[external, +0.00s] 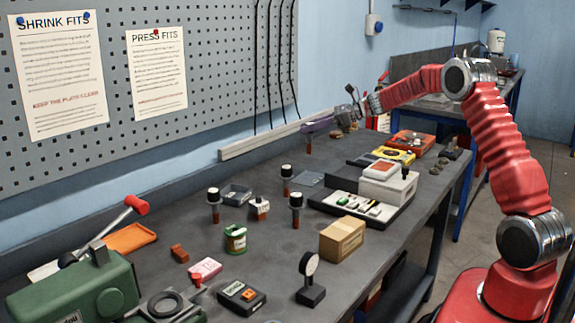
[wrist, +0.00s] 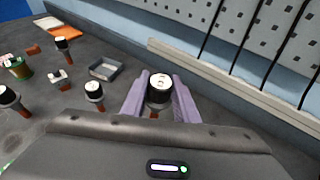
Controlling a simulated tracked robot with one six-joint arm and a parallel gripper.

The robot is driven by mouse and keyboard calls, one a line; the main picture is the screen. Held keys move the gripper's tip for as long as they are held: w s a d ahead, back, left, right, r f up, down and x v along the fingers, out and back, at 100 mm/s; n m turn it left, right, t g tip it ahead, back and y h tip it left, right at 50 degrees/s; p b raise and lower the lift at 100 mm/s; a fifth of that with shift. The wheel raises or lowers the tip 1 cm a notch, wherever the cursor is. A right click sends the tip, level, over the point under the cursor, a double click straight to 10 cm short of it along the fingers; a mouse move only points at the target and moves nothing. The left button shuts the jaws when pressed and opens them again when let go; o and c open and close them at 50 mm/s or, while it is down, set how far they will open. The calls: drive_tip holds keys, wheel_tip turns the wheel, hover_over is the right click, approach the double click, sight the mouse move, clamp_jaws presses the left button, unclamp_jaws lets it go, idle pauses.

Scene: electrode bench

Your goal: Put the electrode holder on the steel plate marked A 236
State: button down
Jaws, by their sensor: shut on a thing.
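My gripper (external: 318,126) has purple fingers and is shut on an electrode holder (wrist: 159,88), a black cylinder with a white top. In the external view its reddish-brown lower end (external: 308,146) hangs below the fingers, near the back of the bench. It looks upright. Similar holders stand on the bench: one at left (external: 213,205), one near the middle (external: 286,180) and one in front of that (external: 296,210).
A grey tray (external: 236,194), a green can (external: 235,239) and a cardboard box (external: 341,240) stand on the bench. A white-and-grey case (external: 388,187) stands right of the flat plate. The pegboard wall (external: 220,80) runs close behind my gripper. Bare bench lies between the left objects.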

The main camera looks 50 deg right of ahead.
sight(309, 143)
drive_tip(key=shift+f, duration=3.05)
drive_tip(key=shift+f, duration=0.1)
drive_tip(key=shift+f, duration=1.85)
drive_tip(key=c, duration=1.4)
unclamp_jaws()
